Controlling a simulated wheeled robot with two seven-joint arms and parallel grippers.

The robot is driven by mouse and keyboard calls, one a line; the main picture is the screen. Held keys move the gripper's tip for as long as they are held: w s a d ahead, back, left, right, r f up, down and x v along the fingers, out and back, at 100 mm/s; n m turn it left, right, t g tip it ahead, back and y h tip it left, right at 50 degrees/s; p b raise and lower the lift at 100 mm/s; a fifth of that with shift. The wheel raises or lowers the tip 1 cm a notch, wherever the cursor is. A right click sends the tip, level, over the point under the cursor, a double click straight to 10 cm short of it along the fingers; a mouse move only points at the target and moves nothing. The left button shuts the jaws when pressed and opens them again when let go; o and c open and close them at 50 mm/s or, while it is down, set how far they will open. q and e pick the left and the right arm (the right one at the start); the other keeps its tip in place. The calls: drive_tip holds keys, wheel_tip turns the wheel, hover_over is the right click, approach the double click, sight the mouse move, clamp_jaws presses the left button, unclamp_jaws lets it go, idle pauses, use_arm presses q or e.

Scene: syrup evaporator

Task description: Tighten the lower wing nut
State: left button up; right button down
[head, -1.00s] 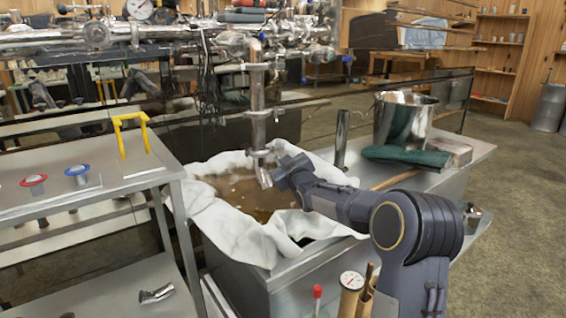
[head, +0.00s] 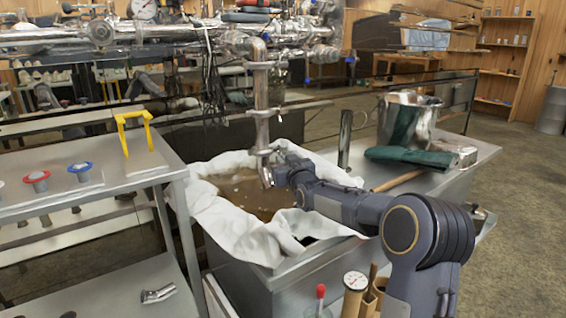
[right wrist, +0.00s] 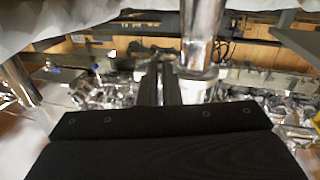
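A vertical steel pipe (head: 262,115) hangs over the cloth-lined pan, with one clamp (head: 261,65) high up and a lower clamp (head: 262,152) near its angled outlet. My right gripper (head: 281,152) reaches in from the right to the lower clamp. In the right wrist view, its two dark fingers (right wrist: 158,66) lie close together with a narrow gap, beside the steel pipe (right wrist: 202,35) and its flange. The lower wing nut cannot be made out; whether the fingers hold it cannot be told. My left gripper is not in view.
White cloth (head: 235,228) lines the pan of brown liquid (head: 240,192) below the pipe. A steel pot (head: 425,118) and green gloves (head: 425,156) stand on the bench at right. A side cart (head: 100,190) with a yellow handle (head: 122,135) is at left.

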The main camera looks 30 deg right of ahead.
drive_tip(key=shift+f, duration=0.1)
drive_tip(key=c, duration=1.6)
unclamp_jaws()
drive_tip(key=shift+s, duration=0.1)
drive_tip(key=shift+s+a+p, duration=0.15)
drive_tip(key=shift+s+a, duration=0.05)
drive_tip(key=shift+s, duration=1.05)
drive_tip(key=shift+s+a+p, duration=0.15)
drive_tip(key=shift+s+a, duration=0.05)
drive_tip(key=shift+s, duration=1.05)
drive_tip(key=shift+s+a+p, duration=0.15)
drive_tip(key=shift+s+a, duration=0.05)
drive_tip(key=shift+s, duration=1.05)
